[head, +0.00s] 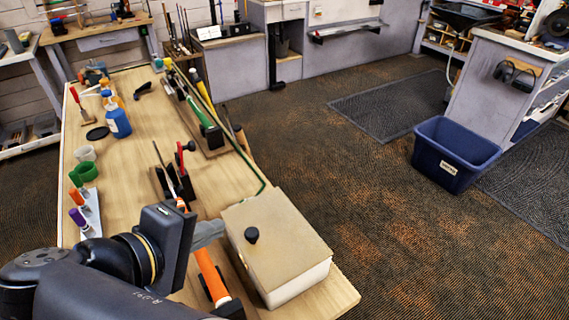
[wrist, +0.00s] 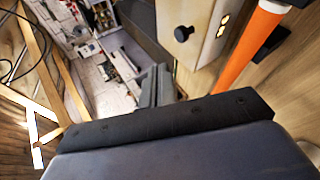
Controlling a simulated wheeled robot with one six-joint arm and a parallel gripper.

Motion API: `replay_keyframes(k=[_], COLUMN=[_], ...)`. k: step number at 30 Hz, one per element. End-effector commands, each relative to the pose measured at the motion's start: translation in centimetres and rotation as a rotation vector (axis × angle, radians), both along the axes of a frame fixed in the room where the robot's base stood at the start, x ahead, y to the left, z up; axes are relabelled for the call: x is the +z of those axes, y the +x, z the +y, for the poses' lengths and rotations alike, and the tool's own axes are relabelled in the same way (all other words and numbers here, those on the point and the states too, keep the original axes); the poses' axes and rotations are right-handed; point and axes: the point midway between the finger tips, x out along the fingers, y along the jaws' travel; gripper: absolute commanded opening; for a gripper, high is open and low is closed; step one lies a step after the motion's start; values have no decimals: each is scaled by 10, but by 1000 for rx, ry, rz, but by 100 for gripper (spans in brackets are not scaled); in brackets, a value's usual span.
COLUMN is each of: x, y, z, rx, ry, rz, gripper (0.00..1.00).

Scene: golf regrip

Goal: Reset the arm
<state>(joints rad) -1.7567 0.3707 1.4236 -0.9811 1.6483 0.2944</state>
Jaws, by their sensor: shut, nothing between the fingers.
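My arm reaches in from the lower left of the head view, over the near end of the wooden workbench (head: 135,190). My gripper (head: 218,230) is shut and empty, level in the picture with the near left edge of the beige box (head: 285,250). Its fingers show together in the wrist view (wrist: 157,85). An orange grip (head: 210,272) lies on the bench just below the gripper in the head view, partly hidden by my arm. The orange grip (wrist: 250,50) and the box (wrist: 200,20) with its black knob are also in the wrist view.
A blue bin (head: 452,155) stands on the floor at right. The carpet between is open.

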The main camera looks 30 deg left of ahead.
Motion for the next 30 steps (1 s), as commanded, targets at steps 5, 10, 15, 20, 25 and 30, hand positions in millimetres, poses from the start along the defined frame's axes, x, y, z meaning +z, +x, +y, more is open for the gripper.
replay_keyframes(k=[5,10,15,20,25,30], x=[12,17,17,17,13,1], y=[-26,-35,-35,-35,-25,1], z=[2,3,3,3,2,-1], rx=[2,1,0,0,-3,-5], ry=[0,1,0,0,-1,-2], rz=[0,0,0,0,-1,-1], gripper=[0,0,0,0,0,0])
